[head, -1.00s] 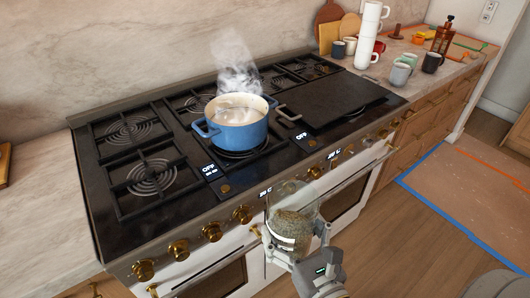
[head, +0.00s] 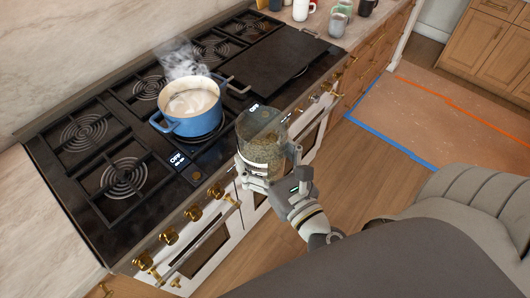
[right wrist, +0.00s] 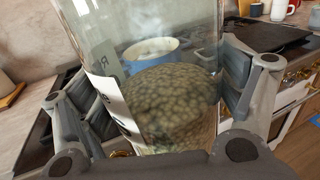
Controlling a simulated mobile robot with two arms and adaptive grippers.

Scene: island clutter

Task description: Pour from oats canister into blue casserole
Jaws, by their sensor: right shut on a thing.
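The blue casserole (head: 189,104) sits open on a front burner of the stove, with steam rising and pale liquid inside. It also shows through the glass in the right wrist view (right wrist: 150,51). The oats canister (head: 262,138) is a clear glass jar with a white label, part-filled with grainy contents, and fills the right wrist view (right wrist: 165,100). My right gripper (head: 270,176) is shut around the canister's lower part. It holds the canister nearly upright in front of the stove's front edge, to the right of and nearer than the casserole. My left gripper is out of view.
The stove (head: 90,190) has black grates, and gold knobs (head: 194,213) line its front. A dark griddle (head: 265,55) lies beyond the casserole. Several mugs (head: 339,20) stand on the far counter. Blue tape (head: 395,148) edges a floor covering at right.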

